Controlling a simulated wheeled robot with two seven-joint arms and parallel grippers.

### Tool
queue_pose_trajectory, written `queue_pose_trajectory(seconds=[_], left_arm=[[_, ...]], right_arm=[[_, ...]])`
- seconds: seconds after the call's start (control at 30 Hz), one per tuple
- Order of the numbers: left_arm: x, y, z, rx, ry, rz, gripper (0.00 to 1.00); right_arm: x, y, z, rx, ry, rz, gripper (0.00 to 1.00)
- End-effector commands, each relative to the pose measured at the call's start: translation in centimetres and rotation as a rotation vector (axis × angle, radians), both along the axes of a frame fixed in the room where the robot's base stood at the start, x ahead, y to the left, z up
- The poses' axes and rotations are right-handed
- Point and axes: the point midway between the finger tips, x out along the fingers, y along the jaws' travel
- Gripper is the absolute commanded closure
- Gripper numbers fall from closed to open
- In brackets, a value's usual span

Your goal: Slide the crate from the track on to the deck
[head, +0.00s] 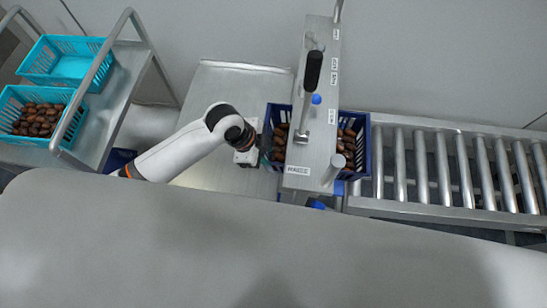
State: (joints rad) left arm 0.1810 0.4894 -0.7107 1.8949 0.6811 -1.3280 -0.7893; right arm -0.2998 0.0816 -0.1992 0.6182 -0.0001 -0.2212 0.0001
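A dark blue crate (360,128) holding brown dates sits at the left end of the roller track (420,165). A metal gantry passes over its middle and hides that part. The crate's left end sticks out towards the flat metal deck (230,90). My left gripper (258,150) is at the crate's left end wall, touching or very close to it. Its fingers are too small and hidden to tell whether they are shut on the wall. My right gripper is not in view.
The metal gantry (313,150) carries a black-handled lever (312,70) and a blue knob (316,99). At left, a metal cart (118,80) holds an empty turquoise crate (40,60) and a turquoise crate of dates (12,100). The deck is clear except for my arm above it.

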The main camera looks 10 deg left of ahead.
Motion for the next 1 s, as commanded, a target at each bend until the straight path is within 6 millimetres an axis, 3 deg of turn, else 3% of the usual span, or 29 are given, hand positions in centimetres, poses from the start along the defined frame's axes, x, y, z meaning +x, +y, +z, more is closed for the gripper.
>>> queue_pose_trajectory(seconds=[0.1, 0.4, 0.87, 1.0], left_arm=[[0.2, -1.0, -2.2, 0.000, 0.005, 0.001, 0.71], [0.8, -2.6, -6.2, 0.000, 0.000, 0.000, 0.71], [1.0, -2.9, -7.2, 0.001, -0.001, 0.000, 0.71], [0.9, -2.9, -7.2, 0.001, -0.001, 0.000, 0.94]], right_arm=[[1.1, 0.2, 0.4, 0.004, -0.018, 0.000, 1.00], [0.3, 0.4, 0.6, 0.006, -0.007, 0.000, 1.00], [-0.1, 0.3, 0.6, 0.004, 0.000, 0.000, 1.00], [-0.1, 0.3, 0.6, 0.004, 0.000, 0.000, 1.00]])
